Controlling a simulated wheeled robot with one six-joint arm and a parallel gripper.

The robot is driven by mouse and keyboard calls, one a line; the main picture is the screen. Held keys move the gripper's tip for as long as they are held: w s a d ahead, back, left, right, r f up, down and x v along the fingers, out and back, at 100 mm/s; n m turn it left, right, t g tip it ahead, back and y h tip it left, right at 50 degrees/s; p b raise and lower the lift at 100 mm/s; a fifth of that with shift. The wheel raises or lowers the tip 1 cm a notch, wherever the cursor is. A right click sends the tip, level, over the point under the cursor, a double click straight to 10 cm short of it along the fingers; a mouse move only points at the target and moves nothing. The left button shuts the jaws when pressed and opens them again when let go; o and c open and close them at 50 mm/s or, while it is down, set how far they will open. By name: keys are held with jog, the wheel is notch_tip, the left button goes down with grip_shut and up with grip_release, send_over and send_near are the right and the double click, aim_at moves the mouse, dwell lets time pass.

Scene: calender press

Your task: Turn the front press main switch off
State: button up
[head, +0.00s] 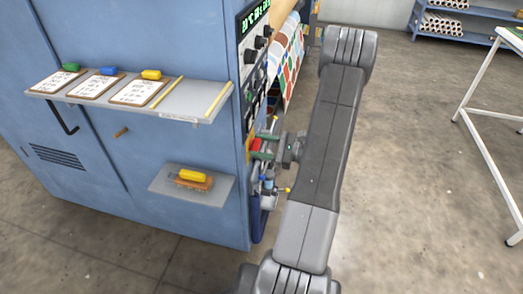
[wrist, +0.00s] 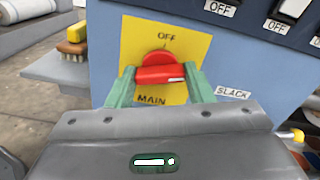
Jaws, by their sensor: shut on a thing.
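The main switch (wrist: 158,58) is a red rotary knob on a yellow plate (wrist: 193,48) marked OFF above and MAIN below. In the wrist view its handle lies roughly level, with a white mark at its right end, not toward OFF. My gripper (wrist: 161,84) has its green fingers at the handle's left and right ends and is shut on it. In the head view my gripper (head: 265,146) reaches the side panel of the blue press (head: 185,125) from the right. The red switch (head: 256,145) shows partly between the fingers there.
Rocker switches marked OFF (wrist: 280,24) sit above right of the plate, and a SLACK label (wrist: 233,93) is to its right. A shelf with clipboards (head: 205,104) and a lower shelf with a brush (head: 193,180) jut from the press. Open floor (head: 410,190) lies right of my arm.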

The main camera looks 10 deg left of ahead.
jog(key=n+b, duration=1.3)
jog(key=n, duration=0.1)
jog(key=shift+f+b, duration=0.15)
jog(key=shift+b, duration=0.25)
jog(key=shift+o, duration=0.2)
jog(key=shift+n, duration=0.4)
jog(key=o, duration=1)
jog(key=shift+c, duration=0.2)
jog(key=d+p, duration=0.3)
jog(key=d, duration=1.1)
jog(key=shift+s, duration=0.25)
jog(key=shift+a, duration=0.2)
